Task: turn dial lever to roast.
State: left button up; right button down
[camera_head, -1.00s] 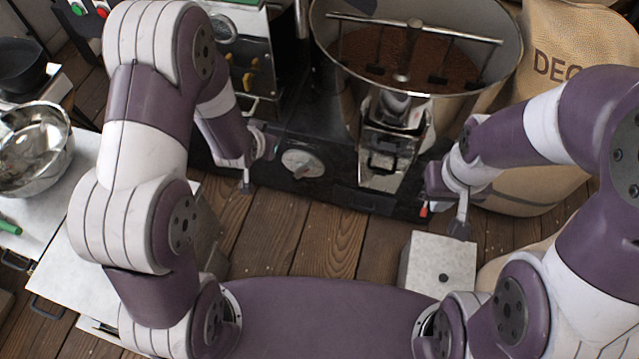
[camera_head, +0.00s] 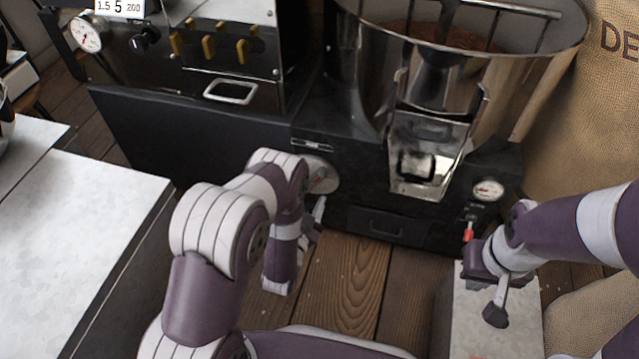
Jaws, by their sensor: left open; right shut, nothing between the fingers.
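The pale round dial (camera_head: 324,176) is on the front of the black roaster base, below the hopper. My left forearm and wrist hide its left part, and I cannot read its marks or tell where its lever points. My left gripper (camera_head: 318,212) is open just below the dial, largely hidden behind its own wrist. I cannot tell whether it touches the lever. My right gripper (camera_head: 496,308) is shut and empty, pointing down over a pale block at the right.
A small red-tipped lever (camera_head: 468,233) hangs below a round gauge (camera_head: 488,188), close to my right wrist. The metal chute (camera_head: 425,160) juts out right of the dial. A pale worktop (camera_head: 70,235) fills the left. A burlap sack (camera_head: 590,120) stands at the right.

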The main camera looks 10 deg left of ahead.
aim_at(317, 181)
pick_arm(q)
jog(key=w+b, duration=0.1)
jog(key=w, duration=0.2)
jog(key=w+b, duration=0.1)
jog(key=w, duration=0.3)
jog(key=shift+d+f+b, duration=0.1)
jog(key=shift+f+b, duration=0.1)
jog(key=shift+b, duration=0.2)
jog(key=shift+w+r, duration=0.15)
jog(key=shift+w, duration=0.15)
grip_shut()
